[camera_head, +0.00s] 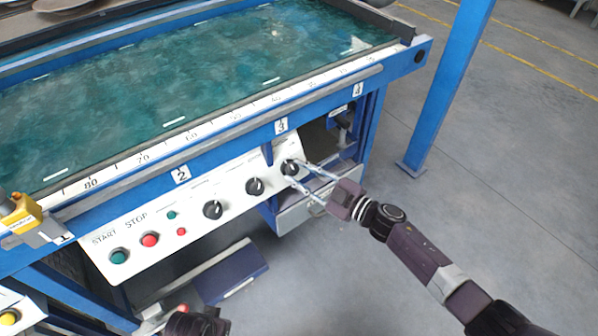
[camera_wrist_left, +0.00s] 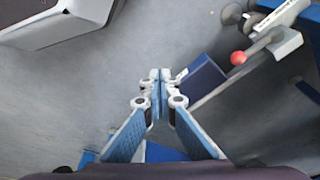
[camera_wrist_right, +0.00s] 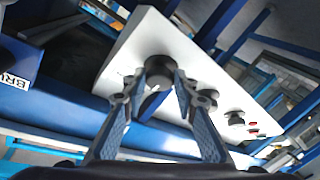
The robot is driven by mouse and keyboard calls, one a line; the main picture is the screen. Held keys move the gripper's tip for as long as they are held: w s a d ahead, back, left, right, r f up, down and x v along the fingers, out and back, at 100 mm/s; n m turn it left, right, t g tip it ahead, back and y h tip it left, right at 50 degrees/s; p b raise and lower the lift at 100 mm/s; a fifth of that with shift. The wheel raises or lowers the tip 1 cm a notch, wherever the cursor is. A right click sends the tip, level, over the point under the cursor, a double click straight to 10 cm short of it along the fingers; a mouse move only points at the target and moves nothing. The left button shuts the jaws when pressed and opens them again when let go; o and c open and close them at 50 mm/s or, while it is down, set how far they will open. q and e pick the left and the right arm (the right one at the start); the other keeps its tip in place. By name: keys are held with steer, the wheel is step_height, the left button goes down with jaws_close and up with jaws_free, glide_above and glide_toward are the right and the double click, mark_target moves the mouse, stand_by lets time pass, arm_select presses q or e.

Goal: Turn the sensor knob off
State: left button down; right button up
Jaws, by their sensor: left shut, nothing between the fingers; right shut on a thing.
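A white control panel (camera_head: 140,248) hangs under the table's front edge. It carries three black knobs. The rightmost black knob (camera_head: 290,167) is between the fingertips of my right gripper (camera_head: 298,172). In the right wrist view this knob (camera_wrist_right: 159,66) sits between the fingers, and my right gripper (camera_wrist_right: 160,84) is shut on it. The middle knob (camera_head: 255,186) and the left knob (camera_head: 213,209) are free. The label over the gripped knob is too small to read. My left gripper (camera_wrist_left: 158,84) is shut and empty, pointing down over the floor; only part of that arm shows at the head view's bottom.
The panel also has a green START button (camera_head: 119,256) and a red STOP button (camera_head: 150,240). A blue post (camera_head: 447,90) stands right of the table. A dark blue pedal plate (camera_head: 232,273) lies below the panel. Open floor (camera_head: 520,180) is at the right.

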arm_select(q)
steer(key=shift+s+a+f+p, duration=0.1)
steer(key=shift+s+f+p, duration=0.15)
steer(key=shift+f, duration=0.45)
steer(key=shift+s+d+f+p, duration=0.15)
steer(key=shift+s+f, duration=0.15)
steer(key=shift+f, duration=0.45)
steer(key=shift+s+a+f+p, duration=0.2)
steer(key=shift+s+f, duration=0.1)
steer(key=shift+f, duration=0.4)
arm_select(e)
steer(key=shift+w+d+r+n+g, duration=0.1)
steer(key=shift+n+g, duration=0.65)
steer(key=shift+n, duration=0.6)
steer(key=shift+w+r+n+g, duration=0.1)
steer(key=shift+n+g, duration=0.65)
steer(key=shift+n, duration=0.6)
steer(key=o, duration=1.2)
steer(key=shift+c, duration=0.2)
steer(key=v, duration=1.2)
steer(key=shift+f, duration=0.15)
